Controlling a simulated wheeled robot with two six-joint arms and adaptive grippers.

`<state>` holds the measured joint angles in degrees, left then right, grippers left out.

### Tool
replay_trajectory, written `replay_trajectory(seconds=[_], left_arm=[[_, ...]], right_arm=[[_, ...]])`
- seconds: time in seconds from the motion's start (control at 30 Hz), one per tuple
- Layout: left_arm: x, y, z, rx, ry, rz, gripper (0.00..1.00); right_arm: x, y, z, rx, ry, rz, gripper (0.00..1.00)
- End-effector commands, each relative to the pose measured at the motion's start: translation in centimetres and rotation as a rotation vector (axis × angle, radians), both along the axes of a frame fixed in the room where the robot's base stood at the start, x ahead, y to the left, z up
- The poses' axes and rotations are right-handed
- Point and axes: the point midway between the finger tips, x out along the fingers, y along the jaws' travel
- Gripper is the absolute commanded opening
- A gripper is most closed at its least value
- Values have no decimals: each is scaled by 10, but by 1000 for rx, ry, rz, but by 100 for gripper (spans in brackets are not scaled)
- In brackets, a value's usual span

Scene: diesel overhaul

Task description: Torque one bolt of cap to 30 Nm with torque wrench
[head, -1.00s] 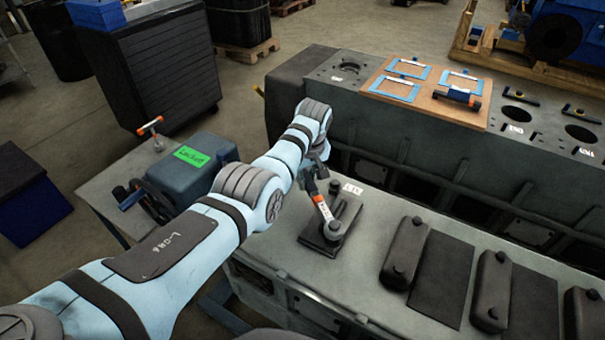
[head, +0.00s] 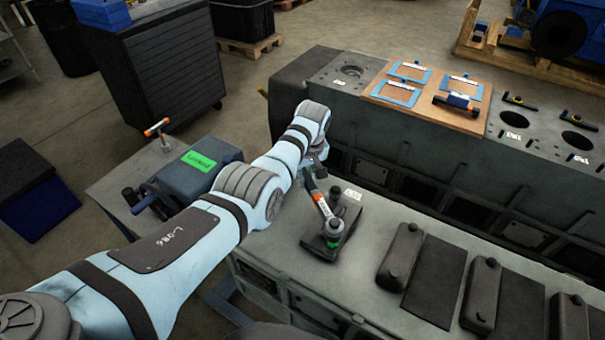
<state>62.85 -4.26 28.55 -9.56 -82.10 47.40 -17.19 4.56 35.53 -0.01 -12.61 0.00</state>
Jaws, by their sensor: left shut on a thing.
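My left gripper (head: 309,174) is shut on the handle of the torque wrench (head: 321,203), which has an orange and white band. The wrench slants down toward the viewer, and its round head sits over the near bolt of the dark cap (head: 353,218) on the grey bench. A green mark (head: 334,243) shows at the foot of the wrench head. The far bolt (head: 336,194) of this cap stands free of the wrench. The wrench head hides the near bolt. My right gripper is out of view.
Several more dark caps (head: 400,256) stand in a row to the right, with dark flat pads between them. Behind is the long engine block (head: 420,150) with a brown board (head: 425,100) on top. At left, a small table holds a blue-grey box with a green label (head: 198,160).

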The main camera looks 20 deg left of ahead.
Motion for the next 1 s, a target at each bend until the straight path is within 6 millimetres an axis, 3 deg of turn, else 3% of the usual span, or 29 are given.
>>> replay_trajectory(seconds=[0.3,0.63,1.0], left_arm=[[1,0,3,0,-2,1,0],[1,0,58,0,-3,1,0],[-3,-2,59,0,-3,-1,0]], right_arm=[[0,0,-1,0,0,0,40],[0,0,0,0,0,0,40],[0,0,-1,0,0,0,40]])
